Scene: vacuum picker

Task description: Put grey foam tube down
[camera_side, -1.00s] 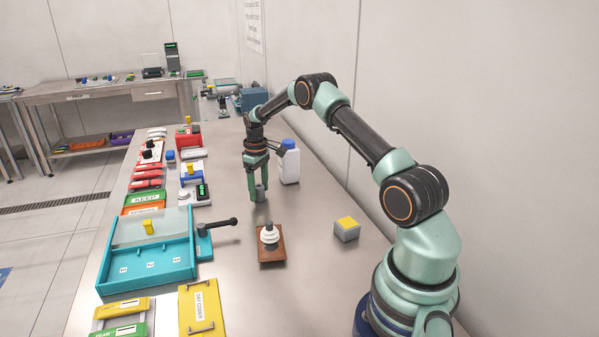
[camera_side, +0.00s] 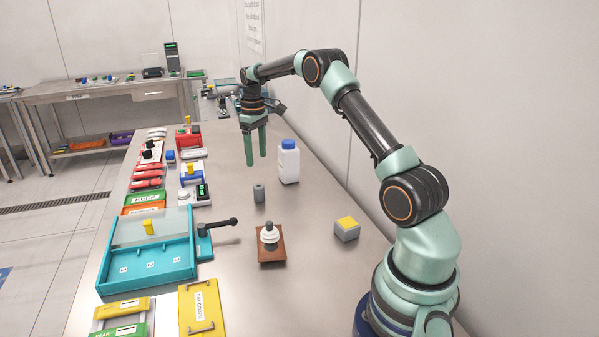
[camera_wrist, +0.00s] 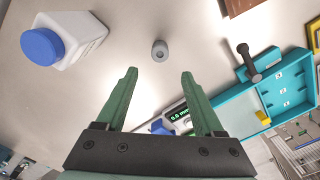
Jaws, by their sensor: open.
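The grey foam tube (camera_side: 259,193) stands upright on the metal table, short and cylindrical, with nothing touching it. In the wrist view the tube (camera_wrist: 160,50) shows from above with a dark hole in its top, beyond the fingertips. My gripper (camera_side: 256,160) is above and slightly behind the tube, apart from it, with its two green fingers pointing down. In the wrist view my gripper (camera_wrist: 159,72) is open, with nothing between its fingers.
A white bottle with a blue cap (camera_side: 289,162) stands right of the tube. A brown base with a white stacked piece (camera_side: 270,240) is nearer, and a grey block with yellow top (camera_side: 347,229) is to the right. A teal tray (camera_side: 150,272) with a black-handled lever lies left.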

